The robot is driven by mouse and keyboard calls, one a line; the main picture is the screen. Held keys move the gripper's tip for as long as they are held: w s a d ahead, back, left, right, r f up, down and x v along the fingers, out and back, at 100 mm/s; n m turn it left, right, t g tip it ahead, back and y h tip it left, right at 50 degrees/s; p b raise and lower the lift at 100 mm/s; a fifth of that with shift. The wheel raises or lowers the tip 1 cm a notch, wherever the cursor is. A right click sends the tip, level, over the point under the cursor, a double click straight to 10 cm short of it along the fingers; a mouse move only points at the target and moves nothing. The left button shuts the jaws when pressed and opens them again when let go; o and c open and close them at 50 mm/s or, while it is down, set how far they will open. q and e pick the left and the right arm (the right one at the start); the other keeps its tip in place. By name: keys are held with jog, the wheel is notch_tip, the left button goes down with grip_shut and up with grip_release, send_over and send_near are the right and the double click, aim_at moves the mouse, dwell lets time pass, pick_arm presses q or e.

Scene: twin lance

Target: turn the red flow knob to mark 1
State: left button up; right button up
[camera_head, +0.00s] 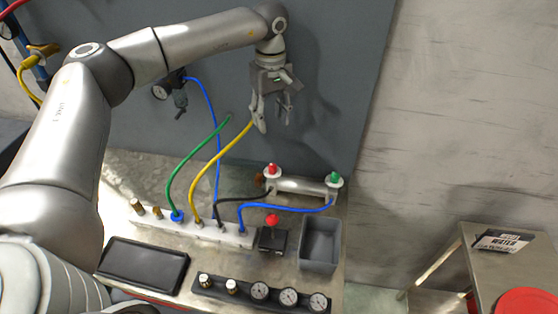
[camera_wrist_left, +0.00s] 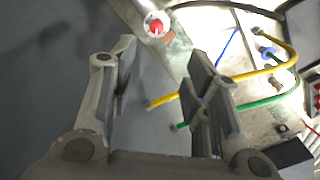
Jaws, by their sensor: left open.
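The red flow knob (camera_head: 272,169) sits on the left end of a silver cylinder (camera_head: 302,186) at the back of the bench. A green knob (camera_head: 334,177) sits on the cylinder's right end. My left gripper (camera_head: 274,112) is open and empty, hanging above and behind the cylinder, clear of the red knob. In the left wrist view the red knob (camera_wrist_left: 155,27) shows with a white ring around it, beyond the open fingertips (camera_wrist_left: 162,58). Its marks are too small to read. My right gripper is not in view.
A red button (camera_head: 272,220) on a black box stands in front of the cylinder. Yellow (camera_head: 225,158) and green (camera_head: 190,160) hoses rise near the left gripper from a white manifold (camera_head: 160,215). A grey bin (camera_head: 320,245) stands at right, and gauges (camera_head: 288,297) line the front.

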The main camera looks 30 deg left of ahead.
pick_arm(q)
jog(key=b, duration=0.6)
send_over(273, 166)
notch_tip(273, 166, down, 6)
notch_tip(273, 166, down, 10)
jog(key=p, duration=0.3)
jog(key=shift+f, duration=0.7)
grip_shut()
